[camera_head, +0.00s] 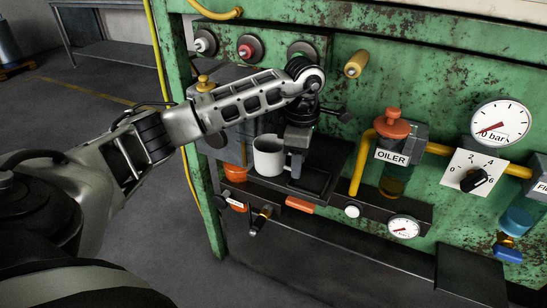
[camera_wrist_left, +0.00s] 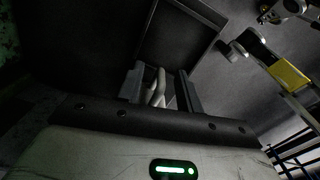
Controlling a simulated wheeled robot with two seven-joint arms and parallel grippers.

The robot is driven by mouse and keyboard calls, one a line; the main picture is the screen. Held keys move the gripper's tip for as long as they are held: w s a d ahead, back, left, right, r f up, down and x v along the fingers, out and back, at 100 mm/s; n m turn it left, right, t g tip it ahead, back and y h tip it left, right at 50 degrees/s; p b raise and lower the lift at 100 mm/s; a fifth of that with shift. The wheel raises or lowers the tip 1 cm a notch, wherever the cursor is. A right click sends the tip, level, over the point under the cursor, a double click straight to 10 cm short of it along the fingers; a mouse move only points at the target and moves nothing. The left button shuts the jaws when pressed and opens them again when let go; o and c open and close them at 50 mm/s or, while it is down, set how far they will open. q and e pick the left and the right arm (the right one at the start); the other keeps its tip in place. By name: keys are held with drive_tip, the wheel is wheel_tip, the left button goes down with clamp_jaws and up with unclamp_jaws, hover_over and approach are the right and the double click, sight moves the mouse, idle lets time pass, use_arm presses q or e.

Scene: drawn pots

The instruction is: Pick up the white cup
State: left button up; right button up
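The white cup (camera_head: 268,157) stands upright on a dark shelf (camera_head: 318,183) on the front of the green machine. My left gripper (camera_head: 296,163) points down just right of the cup, at its handle side. In the left wrist view, my left gripper (camera_wrist_left: 162,90) has its two fingers apart. A pale curved piece, which looks like the cup's handle (camera_wrist_left: 157,88), lies between them, with a gap visible on the right side. The rest of the cup cannot be made out there. My right gripper is in neither view.
Behind the shelf rises the green machine panel (camera_head: 447,75) with knobs. Right of the shelf are a yellow pipe (camera_head: 361,160), an oiler (camera_head: 393,150) and a pressure gauge (camera_head: 404,227). An orange pot (camera_head: 235,172) sits left of the cup. A lever (camera_head: 259,221) sticks out below.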

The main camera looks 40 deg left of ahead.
use_arm(q)
drive_tip(key=shift+f, duration=0.45)
drive_tip(key=shift+c, duration=0.4)
clamp_jaws()
drive_tip(key=shift+r, duration=0.1)
